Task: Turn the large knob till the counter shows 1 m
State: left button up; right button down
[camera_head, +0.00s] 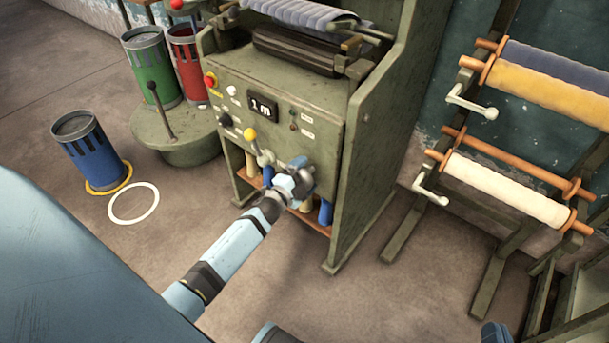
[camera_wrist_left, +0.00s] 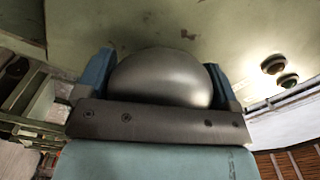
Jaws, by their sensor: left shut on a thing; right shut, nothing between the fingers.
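The counter (camera_head: 262,107) on the green machine's front panel reads "1 m". My left gripper (camera_head: 301,174) is at the lower right of that panel and hides most of the large knob in the head view. In the left wrist view the large knob (camera_wrist_left: 160,78) is a smooth, rounded grey metal shape between the two blue fingers of my left gripper (camera_wrist_left: 160,85), which is shut on it. My right gripper (camera_head: 497,334) shows only as a small dark blue piece at the bottom edge, shut and empty.
The green machine (camera_head: 352,150) also carries a red button (camera_head: 210,80) and a yellow-tipped lever (camera_head: 250,134). Blue (camera_head: 88,150), green (camera_head: 152,70) and red (camera_head: 186,60) bins stand at left. A rack with cloth rolls (camera_head: 505,190) stands at right. Floor between is clear.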

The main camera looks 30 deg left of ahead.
jog(key=shift+f, duration=0.15)
pick_arm(q)
jog(key=o, duration=0.7)
jog(key=shift+c, duration=0.2)
jog(key=shift+o, duration=0.2)
pick_arm(e)
jog(key=shift+s+f, duration=0.1)
pick_arm(q)
jog(key=shift+s, duration=0.1)
jog(key=s+a+p, duration=0.1)
jog(key=s+p, duration=0.1)
jog(key=s, duration=1.1)
jog(key=shift+s, duration=0.35)
pick_arm(e)
jog(key=f, duration=0.1)
jog(key=d+f+g+h, duration=0.1)
jog(key=s+d+f+g, duration=0.1)
jog(key=f, duration=0.1)
jog(key=shift+s+d+f, duration=0.1)
jog(key=shift+a, duration=0.2)
